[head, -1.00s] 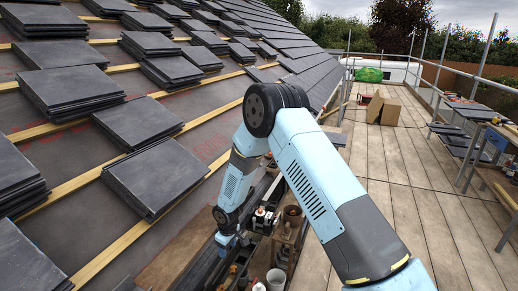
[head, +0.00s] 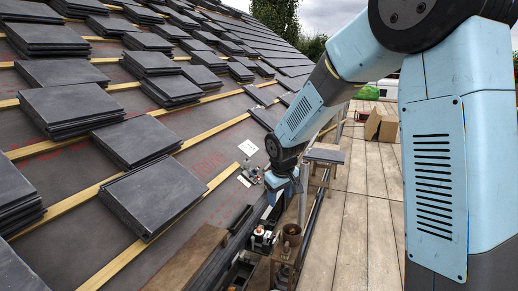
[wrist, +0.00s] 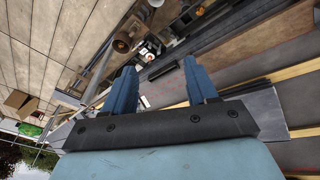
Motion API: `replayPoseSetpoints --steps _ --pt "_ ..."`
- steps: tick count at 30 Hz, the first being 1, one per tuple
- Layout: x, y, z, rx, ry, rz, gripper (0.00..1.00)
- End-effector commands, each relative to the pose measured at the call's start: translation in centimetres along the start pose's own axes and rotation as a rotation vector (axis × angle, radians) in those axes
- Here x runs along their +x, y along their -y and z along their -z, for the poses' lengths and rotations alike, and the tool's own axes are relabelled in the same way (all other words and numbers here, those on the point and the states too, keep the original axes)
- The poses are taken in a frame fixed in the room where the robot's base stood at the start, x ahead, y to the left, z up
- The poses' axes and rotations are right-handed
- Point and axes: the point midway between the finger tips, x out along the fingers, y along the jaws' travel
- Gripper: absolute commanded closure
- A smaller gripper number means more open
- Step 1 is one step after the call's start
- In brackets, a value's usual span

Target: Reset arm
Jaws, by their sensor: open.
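My gripper shows in the wrist view (wrist: 160,82), with two blue fingers standing apart and nothing between them. In the head view my gripper (head: 284,192) hangs low past the edge of the tiled roof slope, above a row of tools and containers; its fingertips are small there. My light-blue arm reaches in from the right of the head view and bends down to it.
Stacks of dark tiles (head: 152,190) lie on wooden battens (head: 110,183) across the roof at left. A bucket (head: 291,236) and other containers stand below my gripper. Cardboard boxes (head: 381,124) stand on the plank walkway (head: 356,215), which is mostly clear.

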Motion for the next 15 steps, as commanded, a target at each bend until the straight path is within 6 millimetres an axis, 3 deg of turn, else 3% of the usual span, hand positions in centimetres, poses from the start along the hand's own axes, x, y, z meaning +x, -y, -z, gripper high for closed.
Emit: replayPoseSetpoints --steps 3,15 --pt "-3.8 -1.6 -2.0 0.058 -0.015 -0.017 0.43" --pt "-13.7 -4.4 -10.0 0.247 -0.056 -0.052 0.43"
